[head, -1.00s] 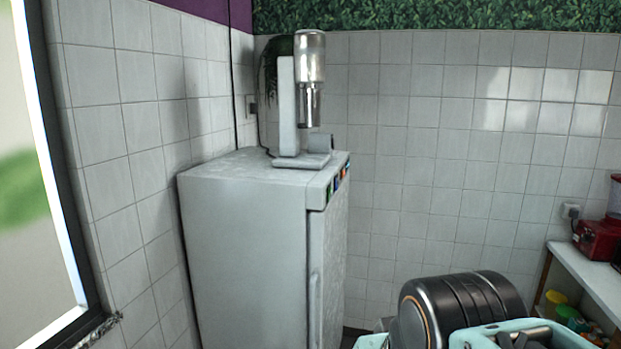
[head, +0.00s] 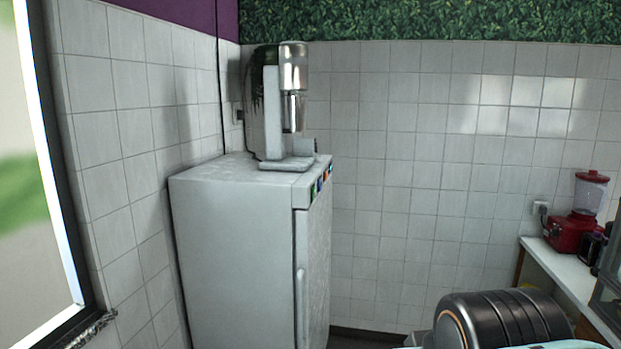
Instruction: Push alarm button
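A grey cabinet like a small fridge (head: 235,245) stands in the corner by the left wall. Small coloured buttons or labels (head: 318,187) sit along the top of its right-hand front face, in green, blue and red. I cannot tell whether one of them is the alarm button. No other thing that is clearly an alarm button shows. My gripper's fingers are not in the picture; only dark and pale-teal parts of my arm show at the bottom right.
A grey mixer-like machine (head: 264,105) stands on the cabinet. A red blender (head: 575,215) stands on a white counter (head: 565,272) at the right. A window (head: 35,190) is at the left edge. A tiled wall (head: 420,150) closes off the back.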

